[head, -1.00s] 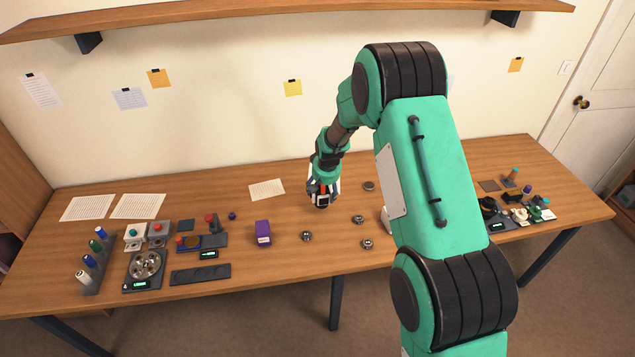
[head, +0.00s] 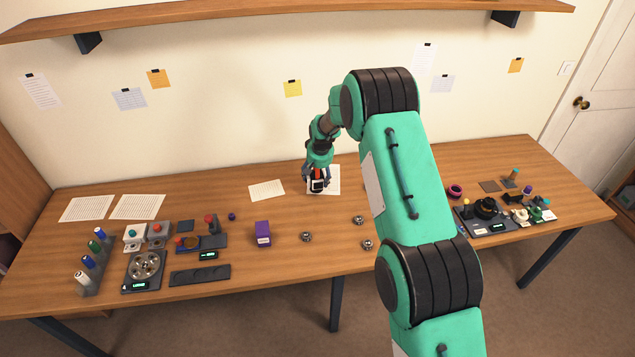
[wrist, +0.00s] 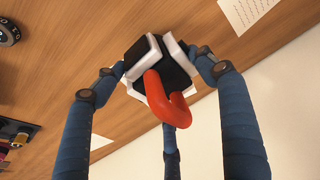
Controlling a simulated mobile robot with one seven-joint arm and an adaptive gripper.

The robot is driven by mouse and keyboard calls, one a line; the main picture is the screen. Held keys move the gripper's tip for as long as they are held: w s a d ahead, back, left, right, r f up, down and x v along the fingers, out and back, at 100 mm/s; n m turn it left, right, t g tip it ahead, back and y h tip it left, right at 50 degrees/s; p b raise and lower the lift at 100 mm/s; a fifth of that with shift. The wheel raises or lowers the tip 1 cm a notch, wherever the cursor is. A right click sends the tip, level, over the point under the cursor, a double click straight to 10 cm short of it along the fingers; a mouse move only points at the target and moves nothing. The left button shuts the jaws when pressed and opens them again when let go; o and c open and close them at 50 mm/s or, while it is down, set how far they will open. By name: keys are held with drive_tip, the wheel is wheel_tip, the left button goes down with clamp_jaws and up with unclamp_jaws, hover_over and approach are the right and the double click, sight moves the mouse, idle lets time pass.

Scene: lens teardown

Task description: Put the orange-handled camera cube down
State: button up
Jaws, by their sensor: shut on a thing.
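The camera cube (head: 317,186) is dark with pale edges and an orange handle. In the head view it sits in my gripper (head: 316,175) over the back middle of the table. In the wrist view the cube (wrist: 148,52) is between the fingertips, and its orange-red handle (wrist: 165,103) points toward the camera. My gripper (wrist: 160,65) is shut on the cube. I cannot tell whether the cube's underside touches the table or a sheet below it.
A white sheet (head: 331,172) lies behind and beside the gripper, another sheet (head: 267,190) to its left. A purple box (head: 263,233) stands front left. Small metal rings (head: 307,237) lie in front. Bare wood shows between them. A wall rises behind the table.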

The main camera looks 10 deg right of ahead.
sight(317, 180)
drive_tip(key=shift+f, duration=1.7)
drive_tip(key=shift+f+b, duration=0.15)
drive_tip(key=shift+b, duration=0.15)
drive_tip(key=o, duration=1.7)
drive_tip(key=shift+p+v, duration=0.55)
drive_tip(key=shift+v, duration=5.55)
